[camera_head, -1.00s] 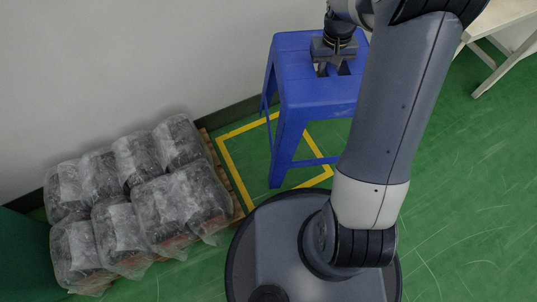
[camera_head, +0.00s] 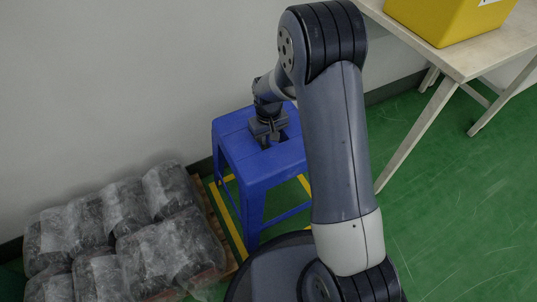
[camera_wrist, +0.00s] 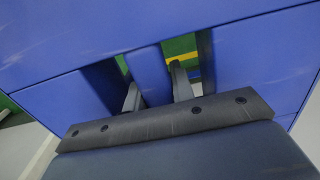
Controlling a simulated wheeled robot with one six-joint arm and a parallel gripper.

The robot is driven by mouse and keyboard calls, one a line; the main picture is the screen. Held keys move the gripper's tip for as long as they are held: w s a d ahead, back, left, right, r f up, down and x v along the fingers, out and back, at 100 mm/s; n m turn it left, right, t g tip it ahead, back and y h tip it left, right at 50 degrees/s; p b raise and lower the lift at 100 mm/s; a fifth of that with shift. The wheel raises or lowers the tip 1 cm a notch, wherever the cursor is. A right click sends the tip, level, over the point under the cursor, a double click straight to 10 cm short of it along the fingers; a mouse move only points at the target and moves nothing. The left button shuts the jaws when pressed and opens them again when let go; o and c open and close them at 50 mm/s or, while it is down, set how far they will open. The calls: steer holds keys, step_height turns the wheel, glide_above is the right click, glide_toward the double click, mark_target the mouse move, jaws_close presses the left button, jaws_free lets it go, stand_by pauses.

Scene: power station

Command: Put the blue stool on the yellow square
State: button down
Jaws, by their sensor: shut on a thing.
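The blue stool (camera_head: 240,155) stands near the wall in the head view, partly hidden by my arm. Its seat also fills most of the wrist view (camera_wrist: 60,40). The yellow square (camera_head: 233,232) is a taped outline on the green floor. The stool's near leg comes down within the outline as seen in the head view; the far legs and the right side are hidden. My gripper (camera_head: 270,140) is at the stool's seat. In the wrist view its fingers (camera_wrist: 157,88) go into two slots and are shut on the strip of seat between them. Whether the feet touch the floor is unclear.
Several plastic-wrapped dark bundles (camera_head: 170,250) lie on a wooden pallet (camera_head: 212,218) left of the square. A pale table (camera_head: 440,55) with a yellow box (camera_head: 450,18) stands at the right. A grey wall (camera_head: 110,80) is behind. The green floor (camera_head: 460,220) at right is clear.

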steer(key=shift+f+b, duration=0.7)
steer(key=shift+f, duration=1.5)
steer(key=shift+f, duration=0.2)
steer(key=c, duration=1.2)
jaws_free()
step_height(320, 180, up, 12)
steer(key=p, duration=0.4)
steer(key=shift+r, duration=0.15)
